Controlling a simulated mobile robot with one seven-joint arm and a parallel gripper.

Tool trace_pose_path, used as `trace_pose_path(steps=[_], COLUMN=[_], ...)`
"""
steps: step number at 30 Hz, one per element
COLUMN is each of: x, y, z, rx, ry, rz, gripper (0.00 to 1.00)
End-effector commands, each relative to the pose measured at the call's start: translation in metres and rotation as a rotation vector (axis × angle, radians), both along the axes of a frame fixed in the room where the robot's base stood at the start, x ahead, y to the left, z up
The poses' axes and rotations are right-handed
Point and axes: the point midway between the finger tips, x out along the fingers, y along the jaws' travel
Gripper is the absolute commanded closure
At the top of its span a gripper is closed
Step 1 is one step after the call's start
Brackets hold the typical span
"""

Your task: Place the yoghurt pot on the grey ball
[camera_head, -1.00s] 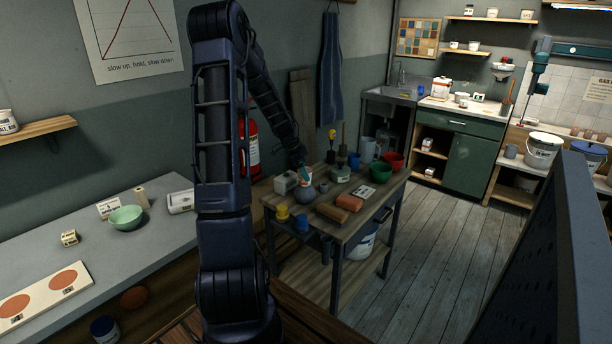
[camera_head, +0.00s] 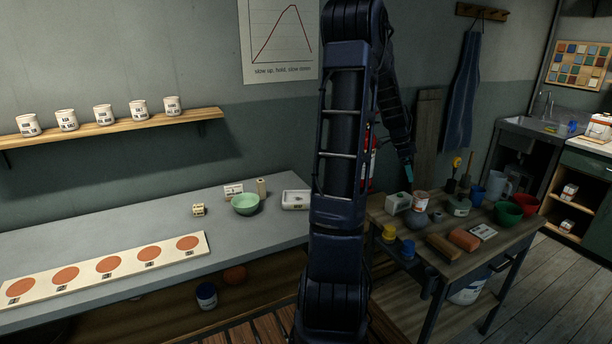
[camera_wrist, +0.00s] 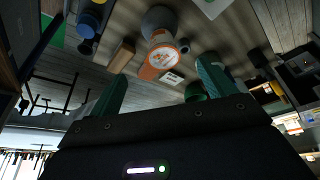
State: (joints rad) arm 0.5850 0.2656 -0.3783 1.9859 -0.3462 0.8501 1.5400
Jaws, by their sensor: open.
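The yoghurt pot (camera_head: 420,199), white with an orange band, appears to rest upright on the grey ball (camera_head: 417,220) on the wooden work table. In the wrist view the pot (camera_wrist: 163,55) shows between and beyond my fingers, with the grey ball (camera_wrist: 158,20) directly against its far end. My gripper (camera_head: 408,174) is just above the pot and apart from it. In the wrist view its two green fingers (camera_wrist: 160,88) are spread wide with nothing between the tips. Exact contact between pot and ball is too small to make out.
Close around on the table stand a grey-white block (camera_head: 397,203), yellow (camera_head: 389,232) and blue (camera_head: 408,250) small pots, brown (camera_head: 441,246) and terracotta (camera_head: 464,240) blocks, a grey-green jar (camera_head: 460,206) and a green bowl (camera_head: 508,212). A grey counter (camera_head: 130,222) lies left.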

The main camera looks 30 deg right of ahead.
Motion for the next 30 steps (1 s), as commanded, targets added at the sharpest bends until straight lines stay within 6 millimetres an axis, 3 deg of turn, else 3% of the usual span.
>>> trace_pose_path(steps=[7,15,23,30], x=[0.039,0.055,0.044,0.014], y=[0.097,0.210,0.314,0.400], z=[0.045,0.086,0.115,0.130], rx=[0.068,0.117,0.127,0.104], ry=[-0.052,-0.087,-0.103,-0.098], rz=[0.342,0.755,1.161,1.540], gripper=[0.17,0.17,0.17,0.17])
